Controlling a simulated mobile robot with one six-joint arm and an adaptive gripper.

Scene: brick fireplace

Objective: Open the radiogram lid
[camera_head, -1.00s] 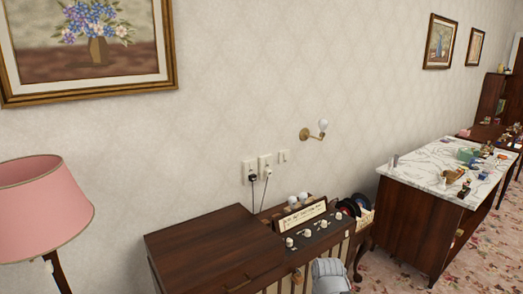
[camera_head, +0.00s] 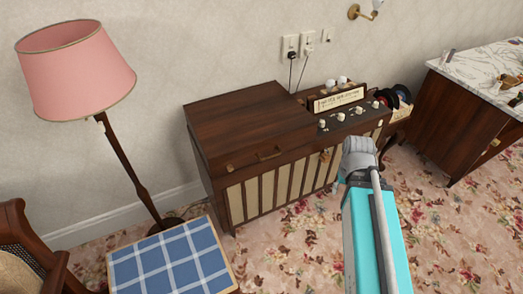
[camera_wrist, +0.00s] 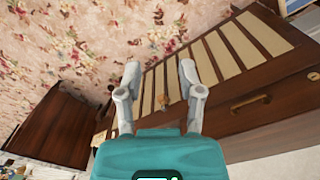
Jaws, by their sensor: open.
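The radiogram is a dark wood cabinet with a pale slatted front (camera_head: 265,190). Its flat lid (camera_head: 240,118) lies shut on the left part of the top, with a handle (camera_head: 269,153) at the front edge. The handle also shows in the wrist view (camera_wrist: 250,101), right of my gripper. In the wrist view my gripper (camera_wrist: 160,72) is open and empty, its fingers spread before the cabinet front. A small brass piece (camera_wrist: 163,100) shows between the fingers. In the head view my arm stands right of the lid and hides the fingertips.
A pink lamp (camera_head: 75,75) stands left of the radiogram. A blue checked stool (camera_head: 170,262) and a chair (camera_head: 25,250) are in front at left. Knobs and a dial card (camera_head: 338,99) sit right of the lid. A marble-topped cabinet (camera_head: 475,75) stands farther right.

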